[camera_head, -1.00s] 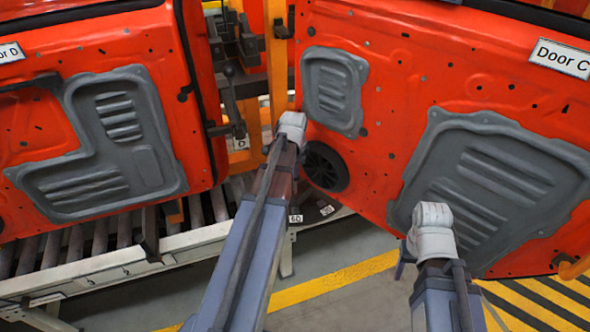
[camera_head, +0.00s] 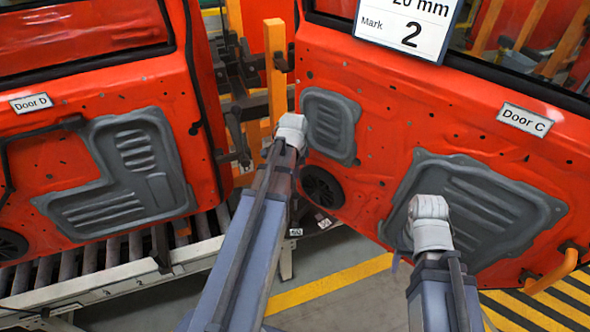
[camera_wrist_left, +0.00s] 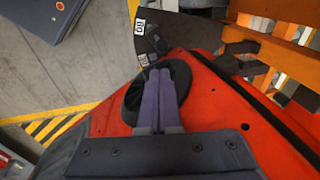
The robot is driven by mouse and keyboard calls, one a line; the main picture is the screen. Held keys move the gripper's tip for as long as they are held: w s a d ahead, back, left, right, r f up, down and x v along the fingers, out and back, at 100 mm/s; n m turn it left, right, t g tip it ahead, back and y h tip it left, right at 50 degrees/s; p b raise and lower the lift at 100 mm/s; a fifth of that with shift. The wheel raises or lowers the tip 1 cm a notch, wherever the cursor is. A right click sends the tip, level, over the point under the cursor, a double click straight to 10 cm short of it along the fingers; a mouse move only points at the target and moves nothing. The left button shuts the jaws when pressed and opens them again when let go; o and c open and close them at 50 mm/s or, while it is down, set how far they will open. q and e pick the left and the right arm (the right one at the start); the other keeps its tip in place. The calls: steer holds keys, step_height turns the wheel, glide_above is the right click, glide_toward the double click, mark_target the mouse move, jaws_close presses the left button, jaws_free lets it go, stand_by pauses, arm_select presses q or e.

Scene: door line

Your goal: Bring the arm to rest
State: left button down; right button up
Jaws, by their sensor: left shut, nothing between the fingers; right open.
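My left arm (camera_head: 240,245) reaches up from the bottom of the head view, its pale wrist in front of the orange Door C (camera_head: 380,110). That wrist hides the left gripper there. In the left wrist view the left gripper (camera_wrist_left: 161,72) is shut and empty, its two grey-purple fingers side by side in front of a black round part of the door. I cannot tell whether they touch it. My right arm (camera_head: 440,295) stands with its pale wrist in front of Door C's large grey panel (camera_head: 500,215). Only a sliver of the right gripper (camera_head: 395,262) shows; it is open.
Orange Door D (camera_head: 60,155) hangs at the left above a roller conveyor (camera_head: 110,255). A yellow post (camera_head: 277,75) stands between the doors. A "Mark 2" sign (camera_head: 405,25) is on Door C. An orange handle (camera_head: 555,275) sticks out at right. Bare floor (camera_head: 330,265) shows below.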

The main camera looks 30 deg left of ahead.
arm_select(q)
steer(key=shift+r, duration=0.25)
steer(key=s+d+f+n+g+b, duration=0.1)
steer(key=s+d+f+b, duration=0.4)
steer(key=d, duration=0.4)
steer(key=s+d+f+n+b, duration=0.1)
steer(key=s+d+f+b, duration=0.4)
steer(key=d, duration=0.4)
steer(key=s+d+f+n+g+b, duration=0.1)
steer(key=s+d+f+b, duration=0.3)
steer(key=d, duration=0.6)
steer(key=shift+s+f+n+g+b, duration=0.35)
steer(key=shift+f+n+b, duration=0.35)
steer(key=shift+f, duration=0.25)
